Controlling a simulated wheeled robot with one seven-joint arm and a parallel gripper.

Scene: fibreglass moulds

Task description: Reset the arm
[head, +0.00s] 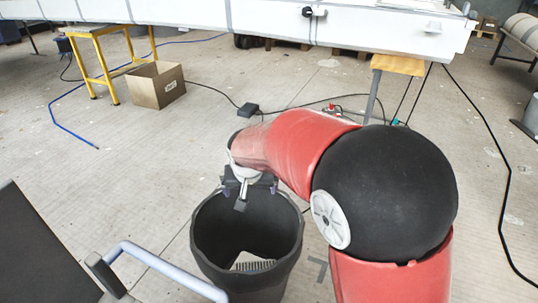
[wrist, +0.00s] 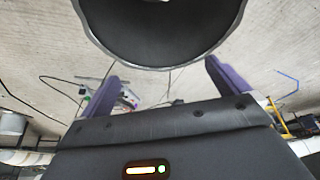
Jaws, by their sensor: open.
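My red and black arm reaches from the lower right to the middle of the head view. My gripper (head: 245,190) is at its end, over the far rim of a dark open bin (head: 204,240). In the wrist view my gripper (wrist: 161,72) shows two purple fingers spread well apart, with nothing between them. The bin (wrist: 95,28) fills the top of that view, beyond the fingertips. I cannot tell whether the gripper touches the bin.
A pale ribbed item (head: 252,262) lies in the bin. A grey bent handle (head: 165,262) is at the lower left. Behind are a cardboard box (head: 156,85), a yellow trestle (head: 98,60) and a long white mould (head: 260,18).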

